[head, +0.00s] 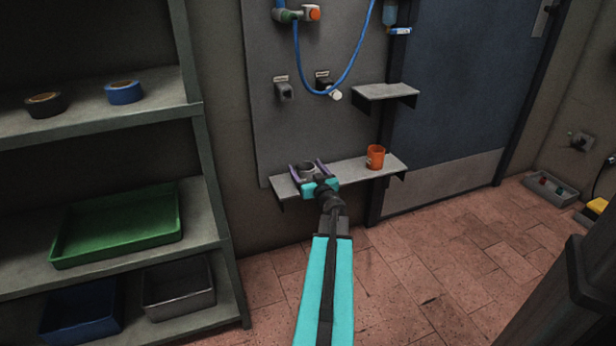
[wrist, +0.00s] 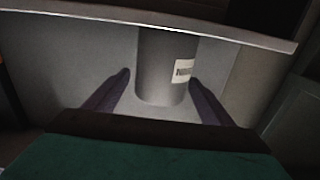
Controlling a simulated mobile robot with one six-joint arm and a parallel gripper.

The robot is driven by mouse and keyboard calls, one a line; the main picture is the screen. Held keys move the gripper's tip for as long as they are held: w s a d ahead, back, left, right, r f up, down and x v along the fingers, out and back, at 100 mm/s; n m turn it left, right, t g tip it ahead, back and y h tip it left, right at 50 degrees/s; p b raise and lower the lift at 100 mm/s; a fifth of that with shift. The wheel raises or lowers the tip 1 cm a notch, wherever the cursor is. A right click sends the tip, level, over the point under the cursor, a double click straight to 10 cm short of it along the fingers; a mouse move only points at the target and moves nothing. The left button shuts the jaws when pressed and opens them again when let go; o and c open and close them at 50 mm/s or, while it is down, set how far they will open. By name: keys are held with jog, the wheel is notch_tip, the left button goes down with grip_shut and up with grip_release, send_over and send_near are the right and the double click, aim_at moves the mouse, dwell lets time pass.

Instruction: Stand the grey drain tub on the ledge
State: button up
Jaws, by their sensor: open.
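The grey drain tub (head: 308,169) shows at the left part of the lower wall ledge (head: 346,172) in the head view and looks upright there. In the wrist view the tub (wrist: 160,72) is a grey cylinder with a white label on its right side. My gripper (head: 308,170) is open, with one finger on each side of the tub. In the wrist view the fingers (wrist: 160,92) show a gap to the tub on both sides. The tub's contact with the ledge is not clearly visible.
An orange cup (head: 376,157) stands on the ledge, right of the tub. A smaller empty shelf (head: 385,91) is above it to the right. A blue hose (head: 350,68) hangs above. A rack with a green tray (head: 118,226) stands at the left. The tiled floor in front is clear.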

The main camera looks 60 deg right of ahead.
dwell(0.3)
jog(key=c, duration=1.2)
jog(key=shift+c, duration=0.2)
